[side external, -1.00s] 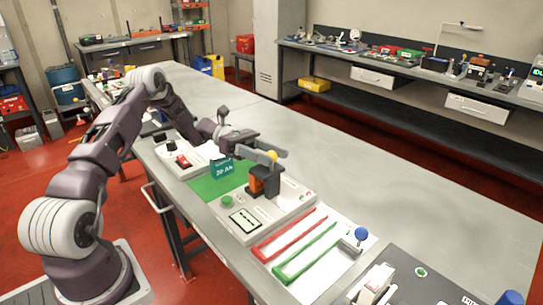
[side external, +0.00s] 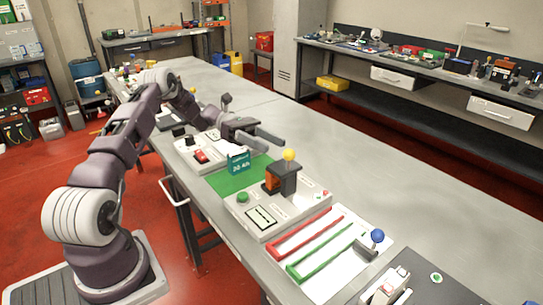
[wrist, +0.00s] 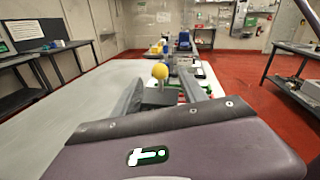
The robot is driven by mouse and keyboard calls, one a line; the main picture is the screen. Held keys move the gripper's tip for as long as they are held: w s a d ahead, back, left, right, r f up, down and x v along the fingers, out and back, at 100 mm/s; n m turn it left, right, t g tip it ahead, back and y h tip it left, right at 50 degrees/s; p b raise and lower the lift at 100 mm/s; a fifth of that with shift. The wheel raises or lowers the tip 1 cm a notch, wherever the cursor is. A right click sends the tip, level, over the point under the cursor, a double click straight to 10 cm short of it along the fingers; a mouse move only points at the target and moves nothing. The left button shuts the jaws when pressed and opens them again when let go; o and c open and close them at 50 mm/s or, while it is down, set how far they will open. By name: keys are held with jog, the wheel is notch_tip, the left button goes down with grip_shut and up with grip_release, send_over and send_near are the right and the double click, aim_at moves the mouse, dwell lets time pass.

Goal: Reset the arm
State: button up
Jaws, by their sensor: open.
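My gripper (side external: 275,138) is open and empty, held above the bench with its fingers pointing right in the side view. Just beyond and below its fingertips is a yellow ball knob (side external: 289,155) on top of a black and orange block (side external: 284,180). This block stands on a pale panel (side external: 275,213) with a green button (side external: 243,197). In the wrist view, the yellow knob (wrist: 160,72) shows between the two spread fingers (wrist: 160,90), apart from them. A teal "20 Ah" box (side external: 238,162) stands on a green mat (side external: 232,184) below the gripper.
A white sheet with a red channel (side external: 300,234) and a green channel (side external: 318,254) lies in front, beside a blue-knobbed piece (side external: 377,237). A panel with a red switch (side external: 201,157) sits behind the mat. The right side of the bench (side external: 400,185) is clear.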

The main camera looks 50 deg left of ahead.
jog(key=s+d+r+m+g+y, duration=0.2)
jog(key=s+d+r+m+y, duration=0.25)
jog(key=d, duration=0.25)
jog(key=s+d+r+m+g+y, duration=0.2)
jog(key=s+d+r+m+y, duration=0.2)
jog(key=d+r, duration=0.25)
jog(key=s+d+m+t+y, duration=0.2)
jog(key=s+m+t+y, duration=0.4)
jog(key=s+m, duration=0.7)
jog(key=s+y, duration=0.2)
jog(key=s, duration=0.4)
jog(key=shift+s+d+r+m+y, duration=0.25)
jog(key=shift+s+r+m+y, duration=0.05)
jog(key=shift+r+m+y, duration=0.1)
